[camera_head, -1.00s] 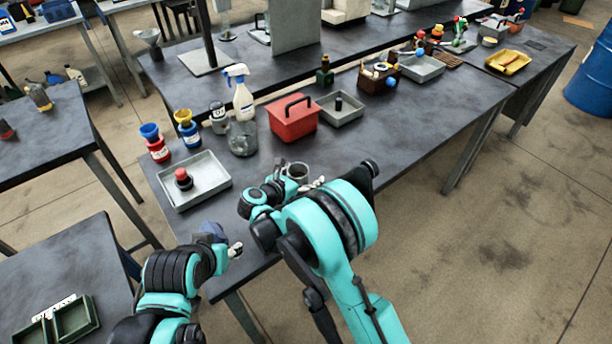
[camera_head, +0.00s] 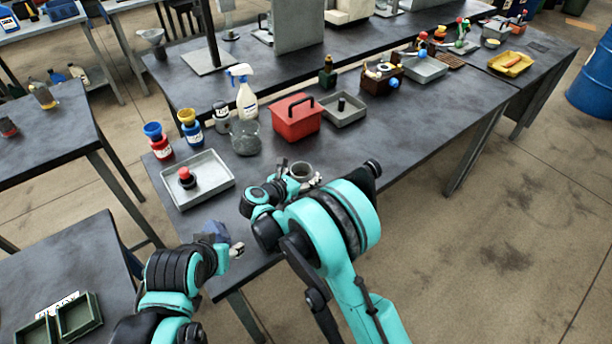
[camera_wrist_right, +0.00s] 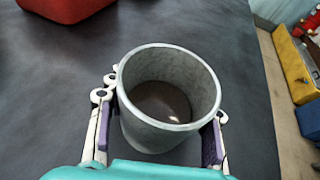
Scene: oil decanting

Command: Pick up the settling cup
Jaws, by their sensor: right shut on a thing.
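The settling cup is a grey, round, open-topped cup (camera_wrist_right: 168,138) with a little dark content at its bottom in the right wrist view. In the head view the cup (camera_head: 301,171) shows just beyond my right arm. My right gripper (camera_wrist_right: 160,125) has its fingers on both sides of the cup and is shut on it. It also shows in the head view (camera_head: 300,178), partly hidden by my arm. The cup is upright; whether it clears the table I cannot tell. My left gripper (camera_head: 237,250) is near the table's front left edge, away from the cup; its fingers are too small to read.
A grey tray (camera_head: 215,190) holding a red-topped item lies at left. The table (camera_head: 400,150) right of the cup is clear.

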